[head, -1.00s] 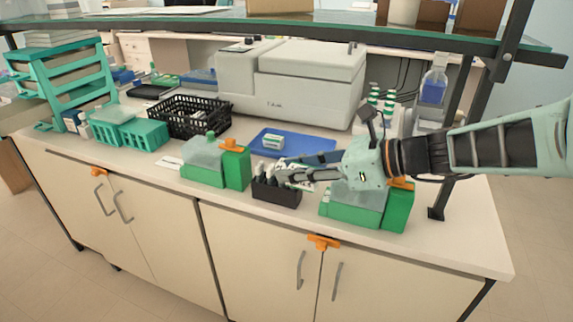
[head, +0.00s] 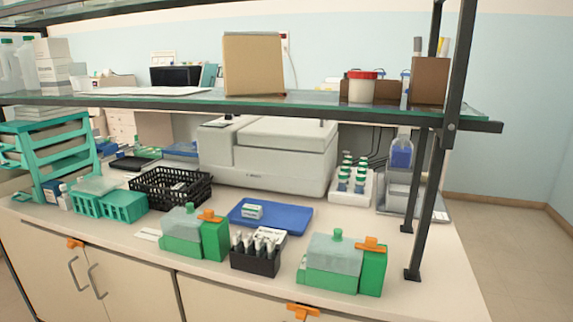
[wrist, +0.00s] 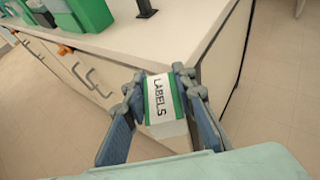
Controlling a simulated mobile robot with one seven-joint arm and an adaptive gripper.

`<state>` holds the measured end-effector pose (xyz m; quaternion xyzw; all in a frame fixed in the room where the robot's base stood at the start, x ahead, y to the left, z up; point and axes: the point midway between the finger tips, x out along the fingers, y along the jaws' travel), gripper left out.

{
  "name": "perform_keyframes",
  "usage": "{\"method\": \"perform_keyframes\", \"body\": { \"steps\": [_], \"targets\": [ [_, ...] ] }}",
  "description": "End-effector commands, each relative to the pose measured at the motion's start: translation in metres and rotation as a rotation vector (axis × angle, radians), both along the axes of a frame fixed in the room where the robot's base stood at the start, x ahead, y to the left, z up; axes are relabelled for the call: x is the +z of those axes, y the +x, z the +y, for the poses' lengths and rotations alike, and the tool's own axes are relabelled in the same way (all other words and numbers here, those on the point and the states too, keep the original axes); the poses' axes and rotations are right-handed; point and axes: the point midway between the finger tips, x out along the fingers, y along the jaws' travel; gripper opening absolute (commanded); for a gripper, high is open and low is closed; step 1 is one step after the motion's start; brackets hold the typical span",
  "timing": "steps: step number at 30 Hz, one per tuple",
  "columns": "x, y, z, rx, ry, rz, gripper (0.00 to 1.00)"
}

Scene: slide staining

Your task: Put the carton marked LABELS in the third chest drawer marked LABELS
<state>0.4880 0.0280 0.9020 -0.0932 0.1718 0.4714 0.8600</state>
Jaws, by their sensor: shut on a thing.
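The carton marked LABELS (wrist: 161,100), white with green edges, is between the two fingers of my gripper (wrist: 158,78) in the wrist view. The gripper is shut on it and holds it in the air, off the bench's end, with its lettering towards the camera. My gripper is not in the head view. No drawer marked LABELS can be read.
The bench holds green staining boxes (head: 332,262), a black tube rack (head: 255,258), a blue tray (head: 285,217) with a small box (head: 252,211), and a black basket (head: 170,188). A glass shelf (head: 300,103) with dark posts spans above it. Floor at the right (head: 510,250) is clear.

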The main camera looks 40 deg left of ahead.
Motion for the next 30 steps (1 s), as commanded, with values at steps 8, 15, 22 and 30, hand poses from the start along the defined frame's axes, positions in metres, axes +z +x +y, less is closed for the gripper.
{"method": "perform_keyframes", "body": {
  "steps": [8,15,22,30],
  "targets": [
    [0.013,0.007,-0.032,-0.058,-0.001,0.004,0.04],
    [0.036,0.004,-0.033,-0.056,-0.004,0.007,0.04],
    [0.058,-0.001,-0.032,-0.055,-0.002,0.006,0.04],
    [0.073,-0.006,-0.029,-0.053,0.000,0.001,0.04]
  ]
}}
